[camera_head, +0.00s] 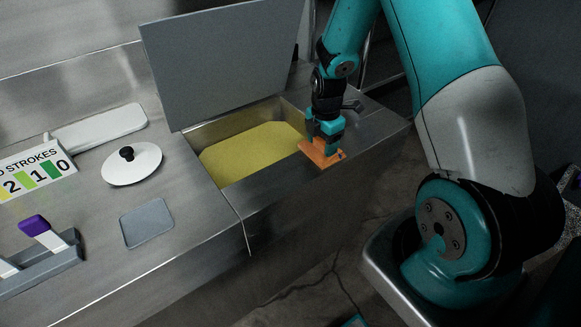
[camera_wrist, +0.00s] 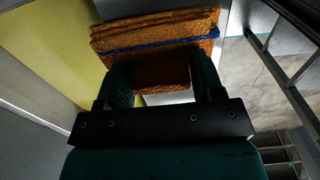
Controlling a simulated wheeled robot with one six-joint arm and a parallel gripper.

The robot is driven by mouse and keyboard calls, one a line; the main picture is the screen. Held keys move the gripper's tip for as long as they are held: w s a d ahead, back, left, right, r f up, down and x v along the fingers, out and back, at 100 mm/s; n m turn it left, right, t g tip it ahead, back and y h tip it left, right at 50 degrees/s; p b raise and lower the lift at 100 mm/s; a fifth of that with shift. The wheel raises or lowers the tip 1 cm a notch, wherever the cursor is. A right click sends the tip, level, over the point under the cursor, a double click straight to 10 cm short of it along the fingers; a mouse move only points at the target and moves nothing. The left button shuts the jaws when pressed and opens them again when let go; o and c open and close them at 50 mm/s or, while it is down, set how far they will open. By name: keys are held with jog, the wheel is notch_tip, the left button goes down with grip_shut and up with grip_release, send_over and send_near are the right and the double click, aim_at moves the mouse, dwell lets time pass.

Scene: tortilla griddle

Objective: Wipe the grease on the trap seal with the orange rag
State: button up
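The orange rag (camera_head: 331,160) lies at the front right rim of the open trap (camera_head: 268,185), partly over the edge. My gripper (camera_head: 326,138) comes down on it from above. In the wrist view, my gripper (camera_wrist: 162,78) has its teal fingers on both sides of the rag's raised middle part. The rag (camera_wrist: 150,30) also shows there, with a blue stripe across it. Yellow grease (camera_head: 255,150) fills the trap below its rim. The rag and gripper hide part of the rim, and I cannot make out a separate smear on the seal.
The grey trap lid (camera_head: 222,62) stands open behind the basin. To the left on the steel counter are a white round lid with a black knob (camera_head: 132,164), a grey pad (camera_head: 147,222), a number sign (camera_head: 35,172) and a purple-handled tool (camera_head: 35,225). Floor lies beyond the front edge.

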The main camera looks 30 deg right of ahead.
jog(key=shift+r+p, duration=0.4)
dwell(0.3)
jog(key=shift+w, duration=0.1)
jog(key=c, duration=0.7)
jog(key=shift+a, duration=0.65)
jog(key=shift+d, duration=0.15)
